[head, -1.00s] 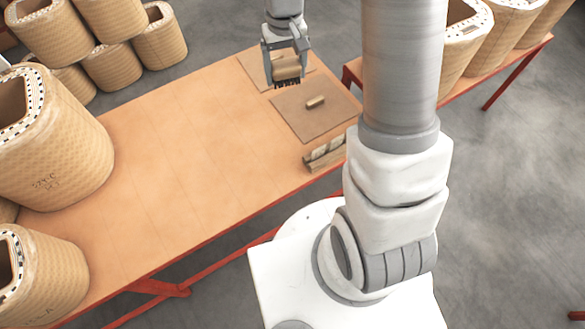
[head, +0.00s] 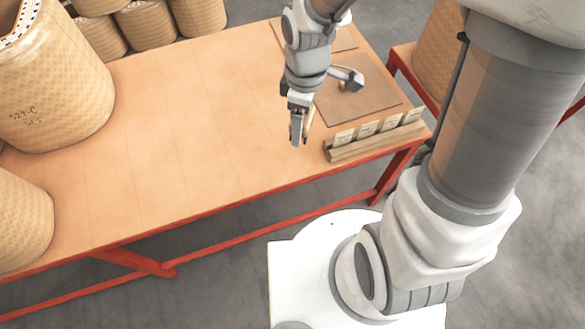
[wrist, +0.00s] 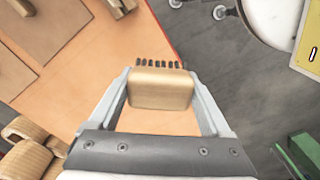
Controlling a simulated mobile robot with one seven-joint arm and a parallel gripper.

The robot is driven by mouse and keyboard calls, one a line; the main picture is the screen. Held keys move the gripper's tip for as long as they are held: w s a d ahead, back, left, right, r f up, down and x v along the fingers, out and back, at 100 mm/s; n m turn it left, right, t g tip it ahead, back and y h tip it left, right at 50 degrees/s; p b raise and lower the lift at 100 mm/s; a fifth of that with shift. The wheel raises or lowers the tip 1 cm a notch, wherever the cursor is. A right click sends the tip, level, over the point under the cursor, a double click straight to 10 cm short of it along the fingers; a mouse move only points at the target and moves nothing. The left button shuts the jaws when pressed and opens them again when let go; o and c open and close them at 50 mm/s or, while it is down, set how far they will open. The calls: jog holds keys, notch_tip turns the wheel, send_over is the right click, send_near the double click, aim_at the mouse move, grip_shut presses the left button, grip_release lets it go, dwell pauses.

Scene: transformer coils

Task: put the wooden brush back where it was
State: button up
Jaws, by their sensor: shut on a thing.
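The wooden brush (wrist: 160,89) is a pale wood block with a row of dark bristles along one side. In the wrist view it sits between both fingers of my gripper (wrist: 162,92), which is shut on it. In the head view my gripper (head: 298,140) points down over the front part of the table, left of the card rack. The brush can hardly be made out there. Two brown mats lie on the table: a front mat (head: 385,97) and a back mat (head: 345,38), partly hidden by my arm.
A wooden rack (head: 378,143) with several cards stands at the table's front right. Large coils (head: 52,85) stand at the left. The table's (head: 190,130) middle is clear.

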jog(key=s+a+f+n+b, duration=0.2)
jog(key=s+f+n+b, duration=0.55)
jog(key=f, duration=0.25)
jog(key=b, duration=0.5)
send_over(293, 159)
notch_tip(293, 159, down, 8)
jog(key=shift+r, duration=0.25)
jog(key=shift+f+b, duration=0.75)
jog(key=shift+f, duration=1.1)
jog(key=shift+f, duration=0.2)
jog(key=o, duration=1.1)
jog(key=shift+r, duration=0.15)
